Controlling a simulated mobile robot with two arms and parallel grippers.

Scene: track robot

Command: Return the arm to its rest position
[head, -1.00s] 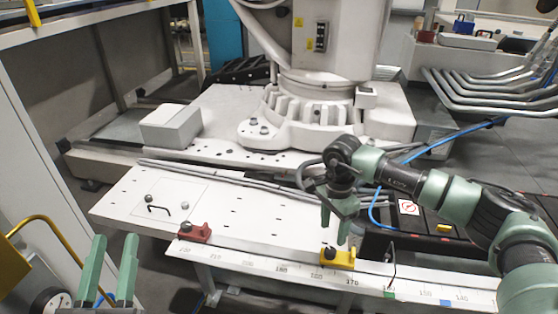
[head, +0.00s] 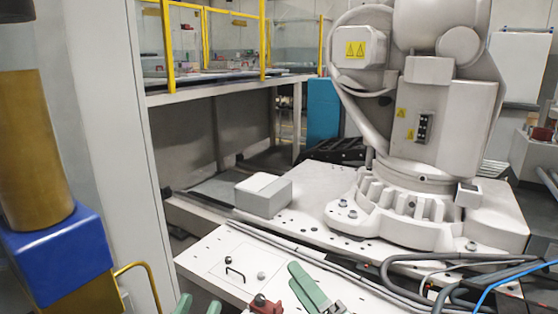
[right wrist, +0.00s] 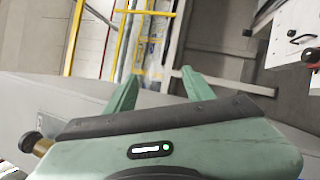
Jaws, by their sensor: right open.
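My right gripper (head: 318,294) shows at the bottom middle of the head view, its green fingers over the front of the white machine bed. In the right wrist view its two green fingers (right wrist: 157,85) stand apart with nothing between them. The rest of both arms is outside the head view.
The white bed (head: 215,255) carries a red clamp (head: 262,305) beside my right gripper, a black handle (head: 235,274) and a grey-white box (head: 263,195). A large white robot (head: 425,130) stands behind. A blue block (head: 62,245) and yellow rail (head: 140,270) are at left.

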